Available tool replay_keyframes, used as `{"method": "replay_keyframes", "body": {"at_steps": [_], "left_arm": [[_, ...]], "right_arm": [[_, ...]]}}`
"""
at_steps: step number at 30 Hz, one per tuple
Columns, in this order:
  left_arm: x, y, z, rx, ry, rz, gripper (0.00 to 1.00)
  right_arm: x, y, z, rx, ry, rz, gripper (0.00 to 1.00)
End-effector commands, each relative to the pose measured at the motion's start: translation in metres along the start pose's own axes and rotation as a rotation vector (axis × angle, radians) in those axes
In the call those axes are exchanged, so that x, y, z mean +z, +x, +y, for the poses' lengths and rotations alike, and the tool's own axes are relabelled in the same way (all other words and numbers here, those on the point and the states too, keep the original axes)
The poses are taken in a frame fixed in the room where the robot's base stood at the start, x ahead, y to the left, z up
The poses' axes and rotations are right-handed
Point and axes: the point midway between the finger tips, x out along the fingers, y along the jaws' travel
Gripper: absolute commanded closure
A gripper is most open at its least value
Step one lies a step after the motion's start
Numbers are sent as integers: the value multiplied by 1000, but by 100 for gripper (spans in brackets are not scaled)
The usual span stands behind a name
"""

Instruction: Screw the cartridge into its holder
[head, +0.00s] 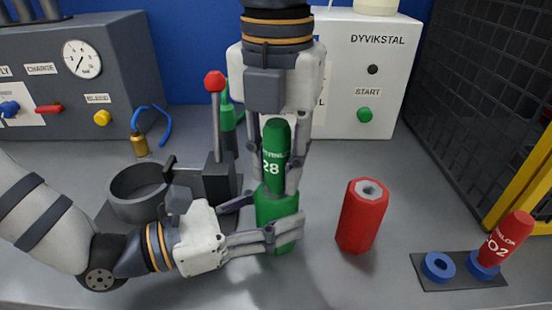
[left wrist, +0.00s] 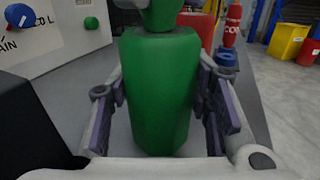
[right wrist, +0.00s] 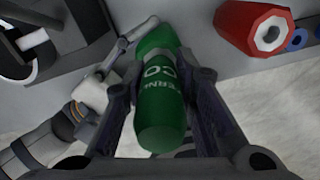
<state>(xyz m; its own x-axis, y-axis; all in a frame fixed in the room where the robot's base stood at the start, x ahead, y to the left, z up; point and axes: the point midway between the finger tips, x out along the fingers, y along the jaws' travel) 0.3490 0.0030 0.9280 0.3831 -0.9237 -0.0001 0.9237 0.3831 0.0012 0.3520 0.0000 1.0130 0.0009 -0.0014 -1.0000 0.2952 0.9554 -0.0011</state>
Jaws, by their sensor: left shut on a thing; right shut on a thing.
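A green cartridge (head: 276,150) with white lettering stands upright on top of a wider green holder (head: 275,205) in the middle of the bench. My right gripper (head: 275,180) comes down from above and is shut on the cartridge; the right wrist view also shows the cartridge (right wrist: 162,105) between its fingers. My left gripper (head: 283,233) is shut around the holder from the left, low over the bench. The left wrist view shows the holder (left wrist: 160,90) between the finger pads. The joint between cartridge and holder is partly hidden by fingers.
A red hexagonal holder (head: 362,215) with an open top stands to the right. A red CO2 cartridge (head: 505,240) sits tilted in a rack with blue rings (head: 438,266). A dark clamp ring (head: 140,190) and a red-knobbed lever (head: 214,82) stand left. White and grey machines stand behind.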

Motion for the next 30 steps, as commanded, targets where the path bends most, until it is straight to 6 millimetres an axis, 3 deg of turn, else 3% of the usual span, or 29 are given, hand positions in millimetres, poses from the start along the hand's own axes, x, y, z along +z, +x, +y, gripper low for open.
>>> {"method": "replay_keyframes", "body": {"at_steps": [3, 7, 11, 12, 15, 25, 30], "left_arm": [[0, 0, 1, 2, 1, 0, 100], [0, 0, 1, 3, 1, 0, 100], [0, 0, 1, 2, 1, 0, 100], [0, 0, 1, 2, 1, 1, 100], [0, 0, 1, 2, 1, 0, 100], [0, 0, 1, 2, 1, 0, 100], [0, 0, 1, 1, 1, 0, 100]], "right_arm": [[0, -1, -1, -1, 398, -4, 100], [0, -1, -1, 0, 706, -2, 100], [-1, 0, -1, 0, 708, 1, 100], [-1, 0, -1, 0, 707, 1, 73], [-1, 0, -1, 0, 706, 1, 51], [-1, -2, -1, 0, 703, 1, 51], [0, -29, 0, 5, 703, 0, 51]]}}
